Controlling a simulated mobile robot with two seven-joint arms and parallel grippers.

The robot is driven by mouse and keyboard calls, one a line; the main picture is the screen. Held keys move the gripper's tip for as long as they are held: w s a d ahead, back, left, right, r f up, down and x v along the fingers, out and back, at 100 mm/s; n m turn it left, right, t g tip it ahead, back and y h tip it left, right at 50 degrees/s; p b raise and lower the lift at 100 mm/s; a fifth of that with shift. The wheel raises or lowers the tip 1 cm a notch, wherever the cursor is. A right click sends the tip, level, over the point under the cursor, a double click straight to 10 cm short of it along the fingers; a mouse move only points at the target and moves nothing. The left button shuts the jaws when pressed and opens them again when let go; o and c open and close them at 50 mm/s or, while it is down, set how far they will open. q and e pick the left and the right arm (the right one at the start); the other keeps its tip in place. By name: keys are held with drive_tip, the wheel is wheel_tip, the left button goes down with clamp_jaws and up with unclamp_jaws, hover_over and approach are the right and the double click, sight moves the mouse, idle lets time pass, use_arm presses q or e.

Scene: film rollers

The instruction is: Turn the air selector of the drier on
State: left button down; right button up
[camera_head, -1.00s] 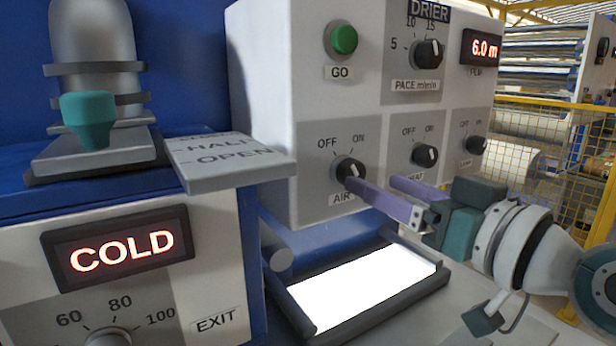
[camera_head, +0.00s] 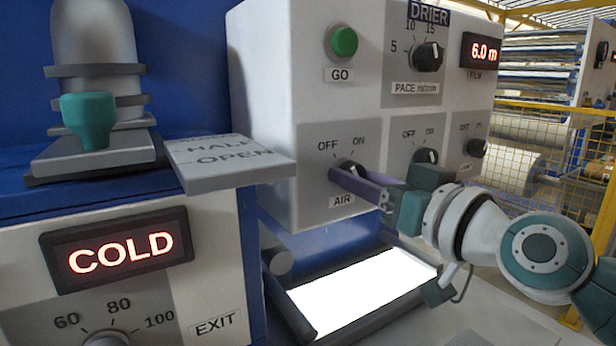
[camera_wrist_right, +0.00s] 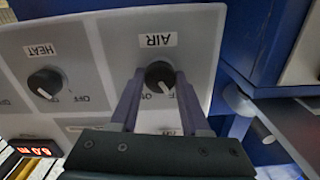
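The AIR selector (camera_head: 350,165) is a round black knob with a white mark, on the lower left panel of the white drier (camera_head: 270,120). OFF and ON are printed above it. In the right wrist view the knob (camera_wrist_right: 160,75) sits between the two purple fingertips, and its white mark appears to point to the OFF side. My right gripper (camera_head: 352,180) is open around the knob; whether a finger touches it I cannot tell. In the head view its near finger covers the knob's lower part. My left gripper is out of view.
The HEAT knob (camera_head: 426,157) is close to the right of my gripper. A lit white tray (camera_head: 365,285) lies below the panel. A grey plate (camera_head: 230,165) sticks out at the left, above a box with a COLD display (camera_head: 120,252). A yellow fence (camera_head: 545,150) stands behind.

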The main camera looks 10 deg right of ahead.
clamp_jaws()
drive_tip(key=shift+m, duration=5.9)
drive_tip(key=o, duration=0.6)
unclamp_jaws()
